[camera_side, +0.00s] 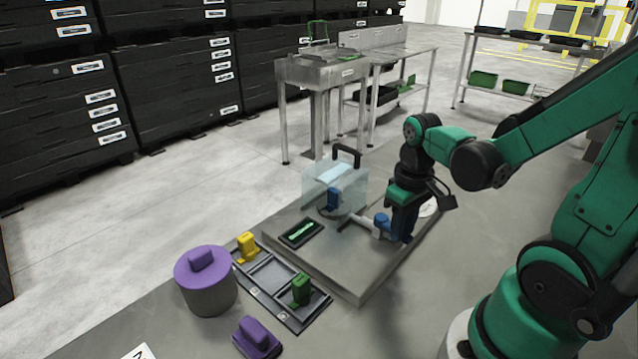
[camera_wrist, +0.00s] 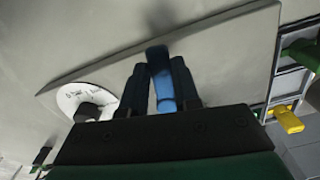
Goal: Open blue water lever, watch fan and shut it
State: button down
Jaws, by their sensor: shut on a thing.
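The blue water lever (camera_side: 382,222) sits on a grey pipe at the right part of the raised grey plate (camera_side: 345,270). My gripper (camera_side: 402,236) points down at it from the right and is shut on it. In the wrist view, the blue lever (camera_wrist: 165,90) shows between the two dark fingers of my gripper (camera_wrist: 158,88). A clear box (camera_side: 338,185) with a black handle stands at the plate's back, with a blue part (camera_side: 333,198) inside. I cannot make out a fan.
A tray (camera_side: 270,275) at the plate's front left holds a yellow block (camera_side: 247,246) and a green block (camera_side: 301,289). A grey drum with a purple lid (camera_side: 203,265) and a purple block (camera_side: 256,338) stand nearby. A white round dial (camera_wrist: 88,98) lies beside my gripper.

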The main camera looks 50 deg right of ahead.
jog(key=shift+d+n, duration=0.2)
jog(key=shift+n, duration=0.3)
jog(key=c, duration=0.6)
grip_release()
jog(key=shift+c, duration=0.2)
jog(key=shift+r, duration=2.8)
jog(key=w+a+r+n+t, duration=0.1)
jog(key=w+a+r+t, duration=0.1)
jog(key=w+a+t, duration=0.3)
jog(key=a+t, duration=0.2)
jog(key=a, duration=0.2)
jog(key=shift+w+a+r, duration=0.3)
jog(key=shift+w+r, duration=0.05)
